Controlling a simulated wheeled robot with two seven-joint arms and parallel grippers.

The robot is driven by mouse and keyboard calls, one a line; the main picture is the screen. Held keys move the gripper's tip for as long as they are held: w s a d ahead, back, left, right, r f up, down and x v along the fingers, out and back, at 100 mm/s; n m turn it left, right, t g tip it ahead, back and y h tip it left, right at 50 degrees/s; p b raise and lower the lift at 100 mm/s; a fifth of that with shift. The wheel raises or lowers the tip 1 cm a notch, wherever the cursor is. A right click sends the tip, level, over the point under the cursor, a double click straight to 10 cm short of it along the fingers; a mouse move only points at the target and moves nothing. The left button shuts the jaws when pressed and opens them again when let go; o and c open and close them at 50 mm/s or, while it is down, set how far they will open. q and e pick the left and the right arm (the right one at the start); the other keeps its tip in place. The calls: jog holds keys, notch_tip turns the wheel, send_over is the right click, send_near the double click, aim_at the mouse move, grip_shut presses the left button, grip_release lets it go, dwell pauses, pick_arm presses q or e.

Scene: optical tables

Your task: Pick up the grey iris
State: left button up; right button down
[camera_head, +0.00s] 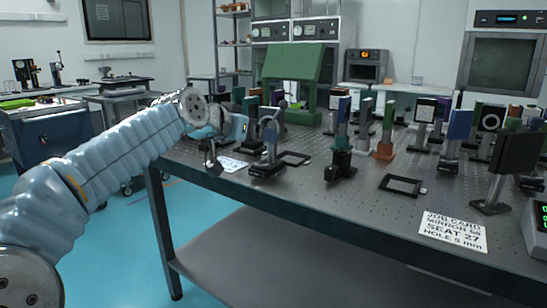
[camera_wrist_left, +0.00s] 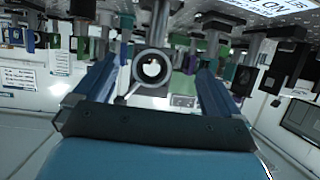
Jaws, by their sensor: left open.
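The grey iris (camera_head: 269,138) is a round ring on an upright post, standing on a dark base near the left end of the optical table. In the left wrist view, which is upside down, the iris (camera_wrist_left: 152,81) shows as a dark-rimmed ring with a bright opening. It appears between my left gripper's two fingers, but whether it is within their reach is unclear. My left gripper (camera_head: 232,128) is open and empty, just left of the iris in the head view; its fingers also show in the left wrist view (camera_wrist_left: 158,82). My right gripper is not in view.
The perforated table (camera_head: 300,192) carries several post-mounted optics behind and right of the iris. A black frame (camera_head: 295,158) lies just right of it, another (camera_head: 402,185) farther right. A printed job card (camera_head: 453,230) lies near the front edge. A green hooded unit (camera_head: 297,75) stands behind.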

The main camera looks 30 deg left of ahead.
pick_arm(q)
jog(key=x, duration=0.4)
jog(key=shift+w, duration=0.15)
jog(key=w, duration=0.1)
jog(key=w+p, duration=0.1)
jog(key=w, duration=0.1)
jog(key=w+d+f+p, duration=0.1)
jog(key=w, duration=0.1)
jog(key=shift+w+a+f, duration=0.1)
jog(key=shift+w, duration=0.1)
grip_shut()
